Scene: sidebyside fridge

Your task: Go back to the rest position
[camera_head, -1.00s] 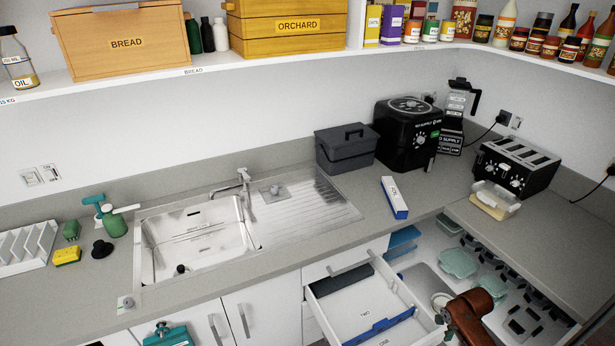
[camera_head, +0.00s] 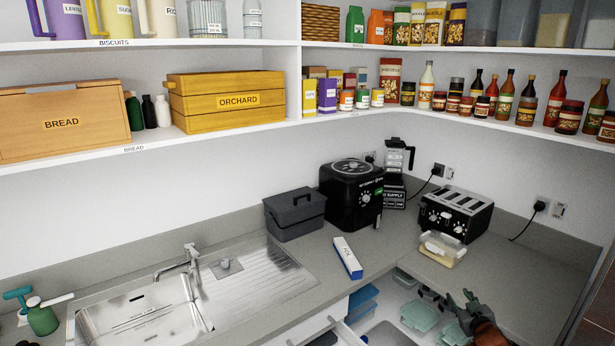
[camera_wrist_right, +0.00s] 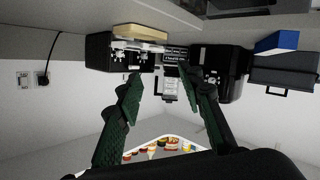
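My right gripper (camera_head: 460,302) is at the lower right of the head view, over the open lower storage near the counter corner. Its dark fingers point up and are spread. In the right wrist view, which appears upside down, the two green-padded fingers of my right gripper (camera_wrist_right: 162,78) stand apart with nothing between them. My left gripper is in neither view now.
The toaster (camera_head: 456,213) and a lidded food container (camera_head: 442,249) stand behind my right gripper. A white box (camera_head: 348,257) lies on the counter. An open drawer (camera_head: 335,335) is partly cut off at the bottom. Stocked shelves run above.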

